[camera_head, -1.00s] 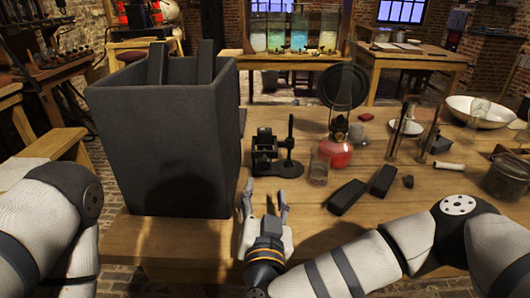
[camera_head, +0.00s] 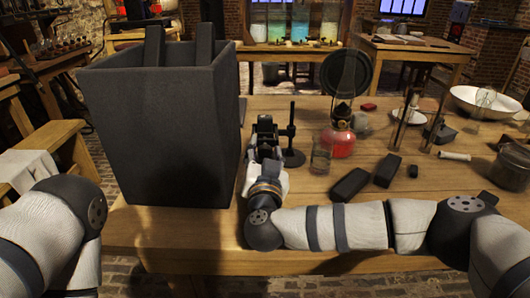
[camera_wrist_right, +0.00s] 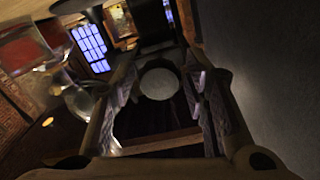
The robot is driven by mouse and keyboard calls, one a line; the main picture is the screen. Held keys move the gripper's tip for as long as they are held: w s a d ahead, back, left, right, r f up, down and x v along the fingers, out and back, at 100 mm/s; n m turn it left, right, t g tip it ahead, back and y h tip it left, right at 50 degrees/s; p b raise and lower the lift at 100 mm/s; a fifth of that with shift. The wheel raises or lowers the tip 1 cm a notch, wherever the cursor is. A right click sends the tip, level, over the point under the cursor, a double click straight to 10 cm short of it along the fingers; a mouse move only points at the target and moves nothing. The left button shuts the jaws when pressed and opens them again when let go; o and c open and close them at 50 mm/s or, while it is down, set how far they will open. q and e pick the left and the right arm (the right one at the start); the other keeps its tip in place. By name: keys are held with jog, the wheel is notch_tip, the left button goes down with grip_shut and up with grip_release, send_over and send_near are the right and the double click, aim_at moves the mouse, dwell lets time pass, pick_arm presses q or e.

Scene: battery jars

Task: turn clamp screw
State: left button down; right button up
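The black clamp device (camera_head: 264,126) stands on the table just right of the large dark jar, beside an upright post on a flat dark base (camera_head: 292,157). My right gripper (camera_head: 267,160) reaches in at the clamp's near side and hides its lower front. In the right wrist view, the two fingers of my right gripper (camera_wrist_right: 163,95) are apart. A pale round disc (camera_wrist_right: 158,82), apparently the clamp's screw end, shows between them, with gaps visible on both sides. My left arm is at the left edge of the head view; its gripper is out of frame.
The large dark open jar (camera_head: 158,135) rises close on the left of my right gripper. To the right are a glass tumbler (camera_head: 321,157), a red oil lamp (camera_head: 338,144) and two black blocks (camera_head: 350,184), (camera_head: 387,170).

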grip_shut()
jog(key=shift+m, duration=0.3)
